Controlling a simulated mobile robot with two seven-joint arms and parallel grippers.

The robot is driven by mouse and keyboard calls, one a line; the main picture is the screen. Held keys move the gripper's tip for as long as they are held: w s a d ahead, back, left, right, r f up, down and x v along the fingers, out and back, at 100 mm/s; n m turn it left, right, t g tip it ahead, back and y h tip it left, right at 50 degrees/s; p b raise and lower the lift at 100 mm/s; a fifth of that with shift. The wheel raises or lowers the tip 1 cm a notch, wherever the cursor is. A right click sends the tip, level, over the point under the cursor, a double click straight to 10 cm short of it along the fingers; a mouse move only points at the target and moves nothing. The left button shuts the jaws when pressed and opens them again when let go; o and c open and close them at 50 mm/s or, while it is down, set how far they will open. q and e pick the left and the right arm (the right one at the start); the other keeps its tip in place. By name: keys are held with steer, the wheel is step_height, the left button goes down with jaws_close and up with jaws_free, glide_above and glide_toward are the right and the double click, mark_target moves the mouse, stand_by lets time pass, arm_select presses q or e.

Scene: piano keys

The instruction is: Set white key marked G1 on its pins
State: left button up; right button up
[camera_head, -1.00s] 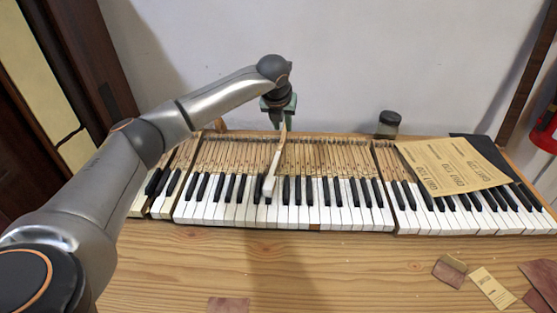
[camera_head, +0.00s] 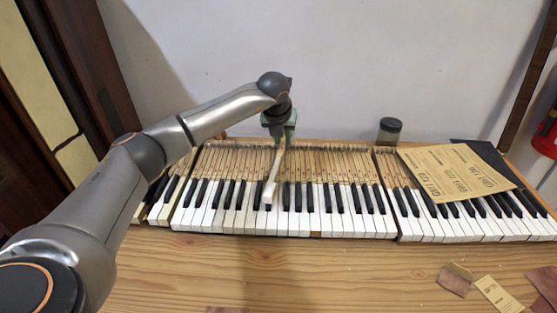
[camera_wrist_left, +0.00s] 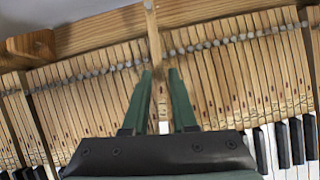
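The white key (camera_head: 271,185) is a long bare-wood stick with a white front end. It sits over the left-middle of the keyboard (camera_head: 290,222), its front end above the neighbouring white keys. My left gripper (camera_head: 279,140) points down at the back of the keyboard. In the left wrist view its two green fingers (camera_wrist_left: 160,75) are shut on the key's wooden shaft (camera_wrist_left: 153,35). No G1 mark is legible, and the pins under the key are hidden. Whether the key touches the pins cannot be told. My right gripper is not in view.
A printed brown sheet (camera_head: 450,172) lies over the right keys. A dark-lidded jar (camera_head: 389,130) stands behind the keyboard. Scraps (camera_head: 456,279) and a small card (camera_head: 497,294) lie at the front right. The front middle of the table (camera_head: 340,270) is clear.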

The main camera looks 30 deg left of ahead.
arm_select(q)
steer(key=shift+f+b, duration=0.4)
steer(key=shift+f, duration=0.35)
jaws_close()
stand_by(1.4)
